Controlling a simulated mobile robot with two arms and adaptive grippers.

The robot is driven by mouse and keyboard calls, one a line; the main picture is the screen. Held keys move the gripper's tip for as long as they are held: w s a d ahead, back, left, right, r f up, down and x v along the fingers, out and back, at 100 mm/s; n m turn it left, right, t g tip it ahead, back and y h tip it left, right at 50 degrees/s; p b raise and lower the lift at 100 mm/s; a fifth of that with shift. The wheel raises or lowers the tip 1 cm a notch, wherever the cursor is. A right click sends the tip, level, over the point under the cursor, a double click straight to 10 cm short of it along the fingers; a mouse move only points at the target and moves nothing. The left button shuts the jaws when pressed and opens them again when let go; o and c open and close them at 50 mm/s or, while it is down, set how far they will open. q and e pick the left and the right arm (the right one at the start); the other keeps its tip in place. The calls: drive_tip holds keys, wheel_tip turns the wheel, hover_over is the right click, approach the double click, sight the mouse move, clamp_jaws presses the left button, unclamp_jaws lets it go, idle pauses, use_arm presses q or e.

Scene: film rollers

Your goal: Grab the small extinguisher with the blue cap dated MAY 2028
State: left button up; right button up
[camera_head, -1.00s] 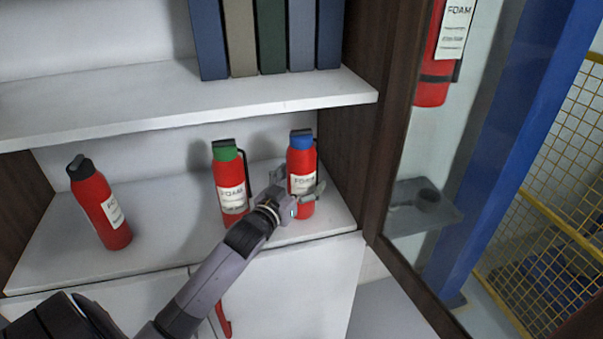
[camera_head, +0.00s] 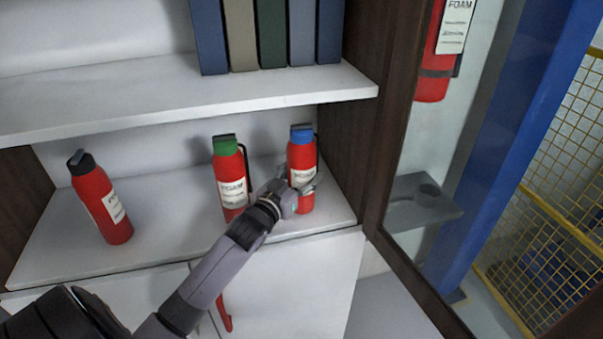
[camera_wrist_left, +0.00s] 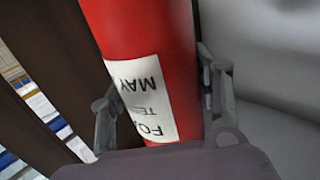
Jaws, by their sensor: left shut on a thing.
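The small red extinguisher with the blue cap (camera_head: 302,137) stands upright at the right end of the lower shelf. My left gripper (camera_head: 304,188) is shut around its body at label height. In the left wrist view the red body (camera_wrist_left: 150,40) lies between the two fingers of my left gripper (camera_wrist_left: 160,100). Its white label reads "FOA" and "MAY" there; the year is not readable. A green-capped extinguisher (camera_head: 230,172) stands just left of it, and a black-capped one (camera_head: 100,203) stands at the far left. My right gripper is not in view.
The lower shelf (camera_head: 160,210) is clear between the black-capped and green-capped extinguishers. An upper shelf (camera_head: 180,100) with several binders (camera_head: 270,35) is above. A dark side panel (camera_head: 345,150) is close on the right. A large foam extinguisher (camera_head: 433,85) hangs beyond it.

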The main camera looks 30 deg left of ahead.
use_arm(q)
clamp_jaws()
drive_tip(key=shift+r, duration=0.2)
drive_tip(key=shift+w+r, duration=0.1)
